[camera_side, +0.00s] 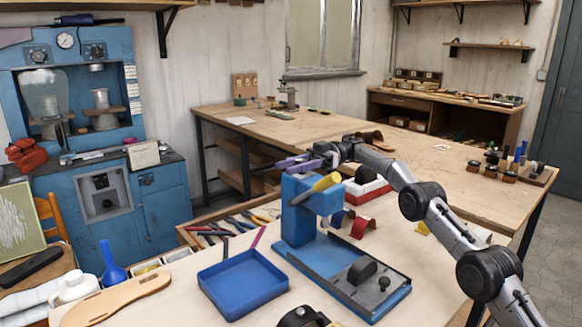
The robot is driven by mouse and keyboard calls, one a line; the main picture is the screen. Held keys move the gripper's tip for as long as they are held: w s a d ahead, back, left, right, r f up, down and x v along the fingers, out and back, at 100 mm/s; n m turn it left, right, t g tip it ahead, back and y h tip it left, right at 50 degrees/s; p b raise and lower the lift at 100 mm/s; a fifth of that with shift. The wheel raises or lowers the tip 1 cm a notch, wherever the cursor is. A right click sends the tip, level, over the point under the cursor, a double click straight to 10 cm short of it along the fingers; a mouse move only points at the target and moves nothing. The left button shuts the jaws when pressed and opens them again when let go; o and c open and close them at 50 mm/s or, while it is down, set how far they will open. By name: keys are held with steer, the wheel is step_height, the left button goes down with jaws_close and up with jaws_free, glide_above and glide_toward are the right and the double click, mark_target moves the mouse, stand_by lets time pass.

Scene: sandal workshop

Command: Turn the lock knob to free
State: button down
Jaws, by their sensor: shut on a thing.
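A blue hand press stands on the bench, with an upright column (297,217), a yellow-handled lever (317,188) and a flat base plate (330,262). My gripper (291,165) is at the top of the column, with its purple fingers shut. It comes in from the right, roughly level, and is shut on the lock knob there. The knob itself is too small and too covered by the fingers to make out, so its angle cannot be told. A dark rounded block (362,271) sits on the base plate.
A blue tray (242,283) stands left of the press, near a tan sole (117,299). A tool tray (222,226) with several pliers lies behind. Red and blue curved pieces (360,227) and a red-and-white box (367,191) stand close behind the press.

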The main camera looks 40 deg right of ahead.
steer(key=shift+s, duration=0.1)
stand_by(0.7)
steer(key=c, duration=0.5)
jaws_free()
steer(key=shift+r+m+t, duration=0.1)
steer(key=shift+m+t, duration=0.2)
steer(key=shift+t, duration=0.1)
